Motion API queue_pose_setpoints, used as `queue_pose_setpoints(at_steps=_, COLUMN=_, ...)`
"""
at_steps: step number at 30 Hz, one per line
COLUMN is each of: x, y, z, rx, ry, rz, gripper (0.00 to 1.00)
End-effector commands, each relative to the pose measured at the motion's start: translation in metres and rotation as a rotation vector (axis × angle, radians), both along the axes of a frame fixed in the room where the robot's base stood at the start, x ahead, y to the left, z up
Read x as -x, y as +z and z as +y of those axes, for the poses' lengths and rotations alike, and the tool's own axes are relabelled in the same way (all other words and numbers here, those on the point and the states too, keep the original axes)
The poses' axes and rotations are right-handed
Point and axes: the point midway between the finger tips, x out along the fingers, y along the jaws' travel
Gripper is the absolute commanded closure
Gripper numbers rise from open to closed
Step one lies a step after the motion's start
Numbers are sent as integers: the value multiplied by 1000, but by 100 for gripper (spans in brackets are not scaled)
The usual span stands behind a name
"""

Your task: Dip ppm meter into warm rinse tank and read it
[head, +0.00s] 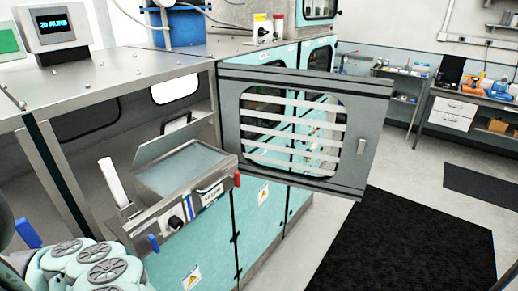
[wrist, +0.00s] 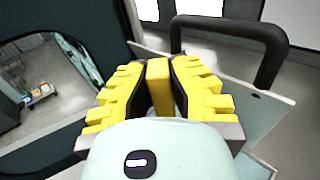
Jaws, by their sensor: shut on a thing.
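In the wrist view, my gripper (wrist: 158,68) has its ribbed yellow fingers closed around a narrow yellow piece (wrist: 159,88). I cannot tell for certain whether this piece is the ppm meter; most of it is hidden. My gripper does not show in the head view. In the head view, a small metal tank (head: 185,170) with pale bluish liquid stands in an open bay, its lid (head: 165,135) tilted up at the back. A label on its front is too small to read, so I cannot confirm it is the warm rinse tank.
A black bar handle (wrist: 270,40) on a pale plate lies beyond the fingers. A white cylinder (head: 112,180) stands left of the tank. A slatted, windowed panel (head: 300,130) juts out on the right. A display (head: 55,28) sits on the upper counter.

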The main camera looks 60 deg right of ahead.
Motion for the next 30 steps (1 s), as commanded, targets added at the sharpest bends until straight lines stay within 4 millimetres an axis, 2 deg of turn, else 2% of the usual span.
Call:
queue_pose_setpoints(at_steps=1, x=0, y=8, z=-1, rx=0, ry=-2, rz=0, gripper=100)
queue_pose_setpoints(at_steps=24, x=0, y=66, z=0, rx=0, ry=-1, rz=0, gripper=100)
queue_pose_setpoints(at_steps=30, x=0, y=67, z=0, rx=0, ry=0, rz=0, gripper=100)
